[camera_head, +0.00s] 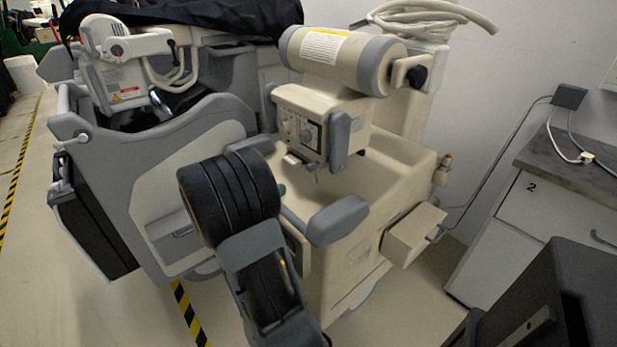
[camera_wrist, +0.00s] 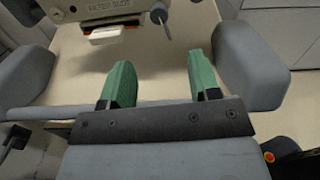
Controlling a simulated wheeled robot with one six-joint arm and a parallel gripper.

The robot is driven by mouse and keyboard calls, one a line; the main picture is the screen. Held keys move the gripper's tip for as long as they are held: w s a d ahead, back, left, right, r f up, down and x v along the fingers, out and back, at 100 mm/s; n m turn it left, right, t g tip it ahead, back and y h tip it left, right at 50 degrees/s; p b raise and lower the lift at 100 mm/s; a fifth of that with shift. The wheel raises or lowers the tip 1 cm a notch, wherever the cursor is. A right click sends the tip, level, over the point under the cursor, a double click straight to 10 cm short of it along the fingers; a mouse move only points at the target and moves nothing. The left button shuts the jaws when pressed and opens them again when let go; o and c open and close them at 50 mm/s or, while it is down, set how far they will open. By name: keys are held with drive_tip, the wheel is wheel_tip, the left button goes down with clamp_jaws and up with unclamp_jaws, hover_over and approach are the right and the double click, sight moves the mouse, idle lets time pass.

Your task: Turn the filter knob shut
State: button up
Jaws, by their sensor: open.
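My gripper (camera_wrist: 161,78) has two green fingers, spread apart with nothing between them. In the head view my arm hides most of it; one green bit shows by the beige cart's tray. The beige head box (camera_head: 320,125) of the cart carries a panel with dials (camera_head: 305,133). In the wrist view its lower edge is marked "FILTER SLOT" (camera_wrist: 110,8). A white tab (camera_wrist: 106,35) sticks out below the label. A grey knob-like part with a stem (camera_wrist: 160,18) sits right of it, ahead of the fingers and apart from them. I cannot tell whether this is the filter knob.
Grey bumpers (camera_wrist: 252,65) flank the fingers in the wrist view; one also shows in the head view (camera_head: 338,220). A beige cylinder (camera_head: 330,55) is above the box. A grey cart (camera_head: 110,150) stands left, a cabinet (camera_head: 555,215) right. Striped tape marks the floor.

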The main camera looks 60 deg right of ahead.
sight(307, 169)
drive_tip(key=b+x, duration=0.1)
drive_tip(key=x, duration=1.2)
drive_tip(key=shift+d, duration=0.15)
drive_tip(key=shift+b, duration=0.3)
drive_tip(key=c, duration=0.9)
